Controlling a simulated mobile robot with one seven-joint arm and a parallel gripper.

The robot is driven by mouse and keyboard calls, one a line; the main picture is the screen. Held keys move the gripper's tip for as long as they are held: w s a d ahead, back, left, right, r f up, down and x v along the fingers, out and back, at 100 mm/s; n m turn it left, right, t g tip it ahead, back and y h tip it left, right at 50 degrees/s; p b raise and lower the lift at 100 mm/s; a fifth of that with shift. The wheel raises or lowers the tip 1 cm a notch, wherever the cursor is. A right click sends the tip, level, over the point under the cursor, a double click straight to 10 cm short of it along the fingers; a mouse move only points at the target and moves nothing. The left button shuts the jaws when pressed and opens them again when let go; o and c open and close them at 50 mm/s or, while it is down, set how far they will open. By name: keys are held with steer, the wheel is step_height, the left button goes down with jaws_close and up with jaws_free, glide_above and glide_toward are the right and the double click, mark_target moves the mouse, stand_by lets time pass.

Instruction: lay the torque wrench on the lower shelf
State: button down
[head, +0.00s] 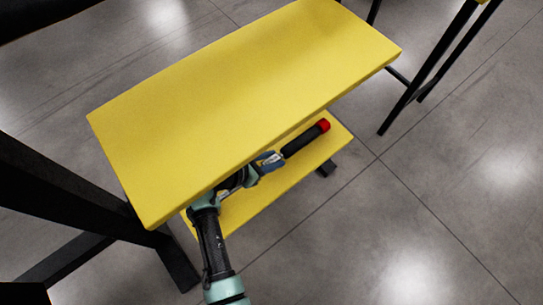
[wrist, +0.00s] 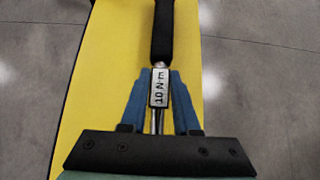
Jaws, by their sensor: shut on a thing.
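The torque wrench has a black handle (head: 301,141) with a red end cap in the head view. In the wrist view its black grip (wrist: 162,30), metal shaft and a white label marked with characters show. My gripper (head: 270,160) is shut on the wrench near the label; its blue fingers (wrist: 160,100) flank the shaft. The wrench is over the yellow lower shelf (head: 275,196), under the upper shelf, and lies roughly along the shelf's length. Whether it touches the shelf I cannot tell. The wrench's far end is hidden by the upper shelf and my arm.
The yellow upper shelf (head: 245,95) hangs over my gripper and hides much of the lower shelf. A black stand leg (head: 70,190) is at the left. Another stand's black legs (head: 430,65) are at the upper right. Grey tiled floor (head: 440,200) is clear at the right.

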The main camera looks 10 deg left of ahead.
steer(key=shift+f, duration=0.2)
steer(key=c, duration=0.6)
jaws_free()
steer(key=shift+s, duration=0.1)
steer(key=shift+c, duration=0.2)
steer(key=shift+r, duration=0.3)
steer(key=p+v, duration=0.1)
steer(key=v, duration=0.2)
steer(key=p+v, duration=0.2)
steer(key=v, duration=0.1)
steer(key=shift+r, duration=0.55)
steer(key=shift+s+a+r, duration=0.25)
steer(key=shift+s+a, duration=0.1)
steer(key=shift+s, duration=0.05)
